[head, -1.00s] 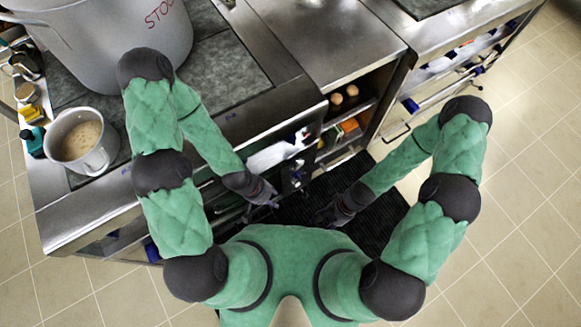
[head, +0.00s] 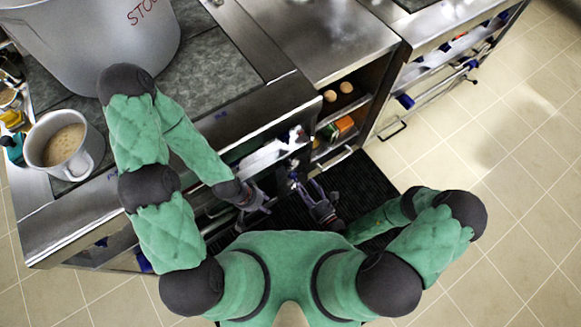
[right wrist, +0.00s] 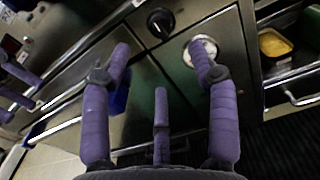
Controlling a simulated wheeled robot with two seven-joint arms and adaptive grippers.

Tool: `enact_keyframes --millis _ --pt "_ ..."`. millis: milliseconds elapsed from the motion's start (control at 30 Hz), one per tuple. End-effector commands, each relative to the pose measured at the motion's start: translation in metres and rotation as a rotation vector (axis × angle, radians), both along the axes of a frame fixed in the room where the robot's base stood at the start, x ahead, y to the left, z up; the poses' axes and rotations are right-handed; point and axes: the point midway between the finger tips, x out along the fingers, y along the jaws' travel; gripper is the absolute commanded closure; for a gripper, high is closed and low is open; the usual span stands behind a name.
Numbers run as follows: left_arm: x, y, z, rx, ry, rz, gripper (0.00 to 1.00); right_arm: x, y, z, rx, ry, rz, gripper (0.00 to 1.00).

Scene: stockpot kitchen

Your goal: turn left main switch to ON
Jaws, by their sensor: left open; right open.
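A black round knob (right wrist: 160,22) with a pale mark sits on the steel front panel in the right wrist view. I cannot read its setting or tell for sure that it is the left main switch. A round white-faced dial (right wrist: 203,50) is beside it, partly behind a finger. My right gripper (head: 318,200) is open and empty, facing the stove front; in the right wrist view its purple fingers (right wrist: 160,58) are spread below the knob, not visibly touching it. My left gripper (head: 256,197) is open and empty near the same front, left of my right one.
A large stockpot (head: 95,40) stands on the stove top, with a small pot (head: 88,150) of pale liquid at the left. An open shelf (head: 345,103) with eggs and boxes is right of the stove front. A dark mat (head: 350,180) covers the floor below.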

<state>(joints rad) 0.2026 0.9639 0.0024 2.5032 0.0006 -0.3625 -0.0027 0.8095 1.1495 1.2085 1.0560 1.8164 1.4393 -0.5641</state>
Motion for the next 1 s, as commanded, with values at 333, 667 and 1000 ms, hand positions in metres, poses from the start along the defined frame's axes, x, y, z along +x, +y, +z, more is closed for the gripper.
enact_keyframes --millis 333,667,1000 --pt "0.000 0.000 -0.005 0.000 0.000 0.000 0.57 0.025 0.018 0.000 -0.001 -0.004 0.004 0.40" --pt "0.000 0.000 -0.012 0.000 0.000 0.000 0.57 0.058 0.040 0.000 0.000 -0.004 0.005 0.40" --pt "0.000 0.000 -0.018 0.000 0.000 0.000 0.57 0.084 0.057 0.000 0.000 -0.002 0.003 0.40"
